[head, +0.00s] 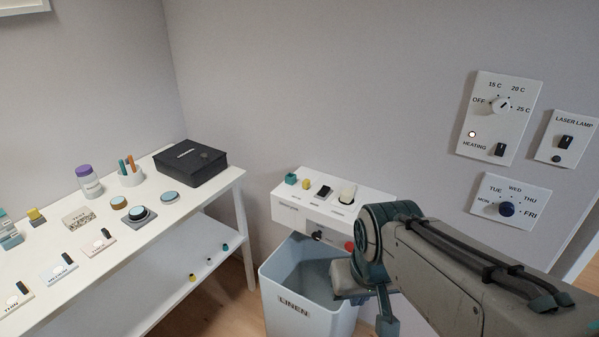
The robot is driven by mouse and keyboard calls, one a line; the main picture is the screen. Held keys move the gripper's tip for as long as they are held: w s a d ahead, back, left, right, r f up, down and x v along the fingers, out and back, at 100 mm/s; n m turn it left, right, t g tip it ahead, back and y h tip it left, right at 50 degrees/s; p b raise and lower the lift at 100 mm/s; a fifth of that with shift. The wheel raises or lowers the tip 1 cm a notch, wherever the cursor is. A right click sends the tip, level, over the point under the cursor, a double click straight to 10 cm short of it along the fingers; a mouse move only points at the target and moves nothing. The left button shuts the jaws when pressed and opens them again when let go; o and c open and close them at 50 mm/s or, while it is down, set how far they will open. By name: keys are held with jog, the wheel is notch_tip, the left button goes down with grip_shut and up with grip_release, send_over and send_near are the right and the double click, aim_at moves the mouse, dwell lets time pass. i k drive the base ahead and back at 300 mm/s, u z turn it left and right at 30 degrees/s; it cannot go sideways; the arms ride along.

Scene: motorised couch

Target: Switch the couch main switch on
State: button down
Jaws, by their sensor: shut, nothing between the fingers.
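A white wall box (290,208) at the middle carries several controls. On its top are a black rocker switch (324,191) and a larger cream switch (347,194), with teal and yellow pieces to their left. On its front are a dark knob (317,236) and a red button (349,245). Their labels are too small to read, so I cannot tell which one is the couch main switch. No couch is recognisable. My gripper (346,292) is low, below and right of the box, over the linen bin, shut and empty, and partly hidden by my arm.
A light blue LINEN bin (279,291) stands under the box. A white table (190,207) at left holds a black case (190,163), jars and labelled plates. Heating (487,120), day-dial (483,205) and LASER LAMP (561,152) panels hang at right. My arm covers the lower right.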

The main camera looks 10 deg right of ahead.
aim_at(324, 189)
jog(key=i, duration=0.85)
jog(key=z, duration=0.55)
